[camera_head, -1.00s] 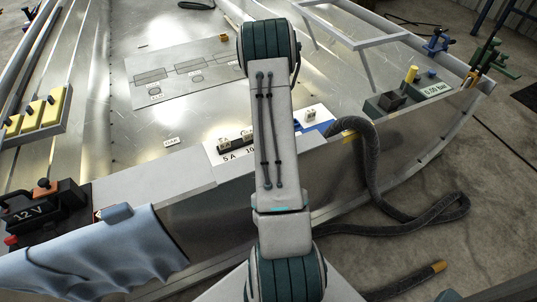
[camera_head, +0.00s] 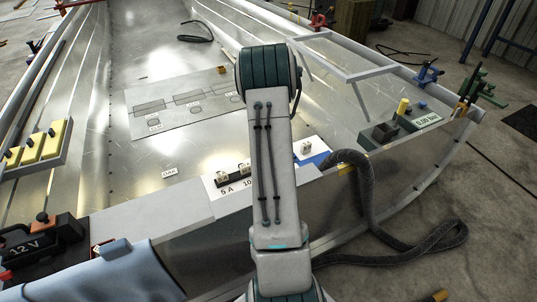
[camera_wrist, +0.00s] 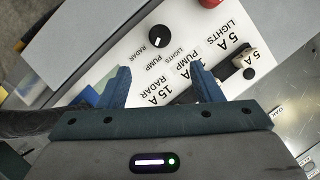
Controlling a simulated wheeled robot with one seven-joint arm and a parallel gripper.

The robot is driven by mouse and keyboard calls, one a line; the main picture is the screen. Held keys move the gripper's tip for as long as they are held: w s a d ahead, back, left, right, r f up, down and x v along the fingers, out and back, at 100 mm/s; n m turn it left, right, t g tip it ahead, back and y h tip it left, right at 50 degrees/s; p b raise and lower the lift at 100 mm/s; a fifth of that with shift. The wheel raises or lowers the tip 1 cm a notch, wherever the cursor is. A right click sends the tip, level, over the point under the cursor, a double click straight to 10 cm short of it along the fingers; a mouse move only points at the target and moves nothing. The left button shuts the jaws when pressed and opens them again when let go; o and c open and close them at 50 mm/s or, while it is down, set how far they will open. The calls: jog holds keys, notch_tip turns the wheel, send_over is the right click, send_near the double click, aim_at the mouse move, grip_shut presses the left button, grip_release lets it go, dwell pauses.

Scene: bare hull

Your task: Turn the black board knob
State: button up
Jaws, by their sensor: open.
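The black board knob (camera_wrist: 159,38) is a round black dial with a white pointer line, on a white panel (camera_wrist: 128,50) beside a RADAR label. My gripper (camera_wrist: 163,80) is open in the wrist view, its two blue fingers apart with nothing between them. The knob lies above the fingertips in that picture, between their lines and clear of both. In the head view my arm hides the knob and the gripper; only parts of the white panel (camera_head: 209,183) show.
A red button (camera_wrist: 210,2) and a beige fuse (camera_wrist: 244,58) in a black holder flank the knob in the wrist view.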

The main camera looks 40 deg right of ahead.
jog(key=w+a+n+g+h, duration=0.1)
jog(key=a+n+h, duration=0.5)
jog(key=n, duration=0.8)
jog(key=shift+y, duration=0.3)
jog(key=x, duration=0.4)
jog(key=a+b+x, duration=0.1)
jog(key=x, duration=0.4)
jog(key=b+x, duration=0.1)
jog(key=x, duration=0.3)
jog(key=shift+a+f, duration=0.1)
jog(key=shift+f, duration=0.35)
jog(key=c, duration=1)
